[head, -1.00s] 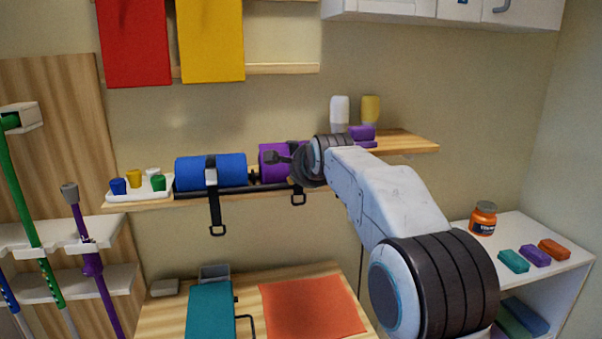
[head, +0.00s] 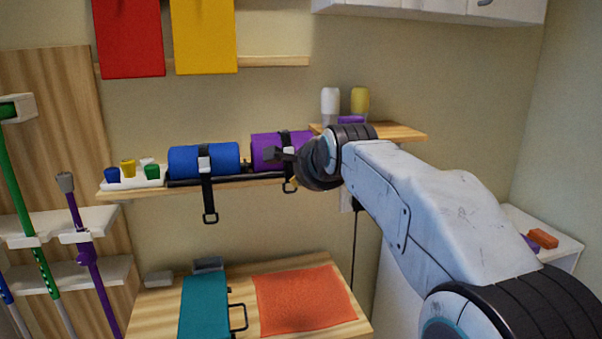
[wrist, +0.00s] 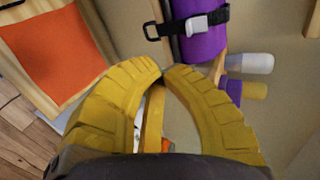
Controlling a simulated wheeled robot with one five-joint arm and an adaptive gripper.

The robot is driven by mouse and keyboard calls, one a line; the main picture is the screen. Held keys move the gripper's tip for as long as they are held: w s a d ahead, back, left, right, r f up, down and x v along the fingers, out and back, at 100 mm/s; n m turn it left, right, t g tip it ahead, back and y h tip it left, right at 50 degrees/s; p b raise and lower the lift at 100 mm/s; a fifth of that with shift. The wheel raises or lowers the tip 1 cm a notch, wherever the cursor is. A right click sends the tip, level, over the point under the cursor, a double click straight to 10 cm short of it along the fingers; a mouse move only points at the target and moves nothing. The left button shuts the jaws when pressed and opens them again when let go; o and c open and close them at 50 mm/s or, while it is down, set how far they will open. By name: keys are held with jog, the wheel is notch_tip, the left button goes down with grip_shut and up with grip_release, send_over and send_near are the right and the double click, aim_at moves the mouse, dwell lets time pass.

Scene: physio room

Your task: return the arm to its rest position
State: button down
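My arm reaches in from the lower right of the head view, and its dark wrist (head: 318,163) is in front of the right end of the purple roll (head: 265,152).
A blue roll (head: 215,160) and small cups stand on the wall shelf (head: 140,190). A white bottle (head: 330,101) and a yellow bottle (head: 360,102) stand on the right shelf. Below, an orange mat (head: 303,298) and a teal item (head: 204,306) lie on the wooden table.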

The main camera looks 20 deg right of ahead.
jog(key=s+f+n+g, duration=0.7)
jog(key=s+f+n, duration=0.6)
jog(key=f+n, duration=0.3)
jog(key=s+f+n+g+p, duration=0.15)
jog(key=s+f, duration=0.25)
jog(key=s, duration=0.5)
jog(key=s+f+n+g+p, duration=0.1)
jog(key=s+f+g, duration=0.15)
jog(key=s, duration=0.55)
jog(key=shift+s+a+r+m+t+p, duration=0.1)
jog(key=shift+s+r+t+p, duration=0.25)
jog(key=shift+s+r+p, duration=0.35)
jog(key=shift+s+d+r+m+t+p, duration=0.1)
jog(key=shift+s+r+t+p, duration=0.3)
jog(key=shift+s, duration=0.45)
jog(key=shift+s+a+r+m+t+p, duration=0.1)
jog(key=shift+s+r+t+p, duration=0.15)
jog(key=shift+s+r+p, duration=0.45)
